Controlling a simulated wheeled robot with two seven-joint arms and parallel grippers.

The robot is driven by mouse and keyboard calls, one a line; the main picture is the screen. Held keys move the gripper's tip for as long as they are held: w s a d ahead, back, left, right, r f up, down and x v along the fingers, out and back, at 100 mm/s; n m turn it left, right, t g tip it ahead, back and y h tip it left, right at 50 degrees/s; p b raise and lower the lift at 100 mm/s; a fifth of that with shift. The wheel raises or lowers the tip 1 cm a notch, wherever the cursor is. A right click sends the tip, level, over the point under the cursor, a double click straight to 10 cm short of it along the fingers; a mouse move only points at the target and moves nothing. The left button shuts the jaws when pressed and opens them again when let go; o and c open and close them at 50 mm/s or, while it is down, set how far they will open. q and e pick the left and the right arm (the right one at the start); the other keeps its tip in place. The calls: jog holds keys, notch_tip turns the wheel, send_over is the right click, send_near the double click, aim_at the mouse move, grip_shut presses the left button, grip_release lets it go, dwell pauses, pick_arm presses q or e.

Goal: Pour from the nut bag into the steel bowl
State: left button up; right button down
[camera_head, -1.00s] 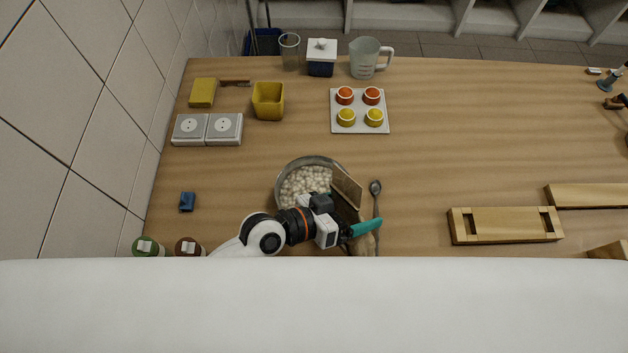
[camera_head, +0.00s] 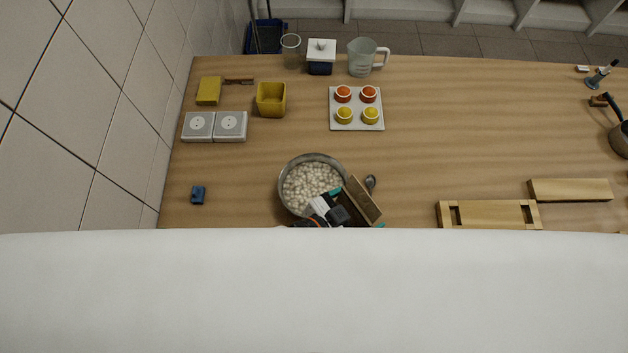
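The steel bowl (camera_head: 284,203) stands on the wooden table left of centre, holding many pale round nuts (camera_head: 312,184). The brown nut bag (camera_head: 364,199) is at the bowl's right front edge, tilted, with a dark opening showing. My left gripper (camera_head: 366,207) is shut on the bag, with a teal finger showing on either side of it. The bag's lower part is hidden behind the gripper and my white body at the front. I cannot tell whether the bag still has nuts inside. No nuts are seen in the air. My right gripper is not in view.
Behind are a tray (camera_head: 357,123) of small cups, a yellow tub (camera_head: 271,100) and a measuring jug (camera_head: 361,57). Wooden pieces (camera_head: 488,214) lie at right; a tiled wall is at left. The table's middle right is clear.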

pick_arm(q)
jog(key=r+p, duration=0.1)
jog(key=s+r+p, duration=0.1)
jog(key=shift+s+d+p, duration=0.15)
jog(key=shift+d+p, duration=0.15)
jog(key=shift+d, duration=0.1)
jog(key=shift+s+d+r+p, duration=0.3)
jog(key=shift+s+d+r, duration=0.25)
jog(key=shift+s+r, duration=0.2)
jog(key=shift+s+d+r, duration=0.45)
jog(key=shift+s+r, duration=0.25)
jog(key=shift+r, duration=0.05)
